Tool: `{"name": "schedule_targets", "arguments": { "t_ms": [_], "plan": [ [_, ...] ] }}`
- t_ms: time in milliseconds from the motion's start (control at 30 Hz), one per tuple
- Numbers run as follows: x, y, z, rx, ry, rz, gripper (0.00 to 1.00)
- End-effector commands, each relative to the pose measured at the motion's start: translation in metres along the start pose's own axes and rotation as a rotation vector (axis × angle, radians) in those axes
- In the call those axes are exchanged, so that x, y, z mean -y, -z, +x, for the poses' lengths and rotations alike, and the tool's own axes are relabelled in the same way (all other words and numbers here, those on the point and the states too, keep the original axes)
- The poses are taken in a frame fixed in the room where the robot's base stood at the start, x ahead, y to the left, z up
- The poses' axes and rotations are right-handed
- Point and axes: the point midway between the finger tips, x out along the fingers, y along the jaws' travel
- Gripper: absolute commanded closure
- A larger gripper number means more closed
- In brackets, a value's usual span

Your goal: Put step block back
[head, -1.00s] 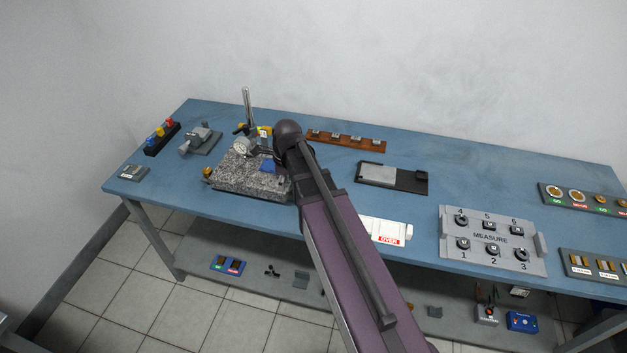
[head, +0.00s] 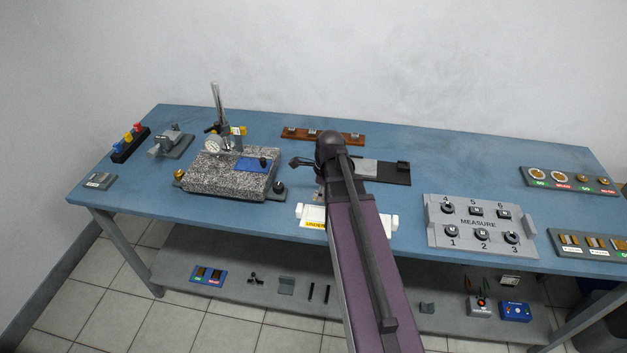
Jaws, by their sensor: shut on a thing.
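My gripper (head: 316,184) is mostly hidden behind my wrist and arm, over the front middle of the blue bench. It is shut on a small grey metal piece (head: 318,196), apparently the step block. Its shape is hard to make out, and I cannot tell whether it touches anything. A wooden rack (head: 300,136) with small grey blocks stands behind, partly covered by my wrist. A black tray (head: 397,176) with a grey plate (head: 368,168) lies right of my wrist. I cannot tell which place belongs to the block.
A granite plate (head: 215,178) with a dial gauge (head: 212,145) on a post and a blue pad (head: 251,165) stands to the left. A white sorting tray (head: 312,217) lies at the front edge, partly under my arm. A grey MEASURE board (head: 477,228) is at right.

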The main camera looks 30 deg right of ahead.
Motion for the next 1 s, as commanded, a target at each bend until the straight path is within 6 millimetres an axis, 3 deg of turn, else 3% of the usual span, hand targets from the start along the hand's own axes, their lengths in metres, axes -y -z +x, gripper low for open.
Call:
{"name": "schedule_targets", "arguments": {
  "t_ms": [567, 767, 1000],
  "plan": [
    [0.004, 0.005, 0.002, 0.000, 0.000, 0.000, 1.00],
    [0.026, -0.002, 0.005, 0.000, 0.000, 0.000, 1.00],
    [0.068, -0.017, 0.012, 0.000, 0.000, 0.000, 1.00]
  ]
}}
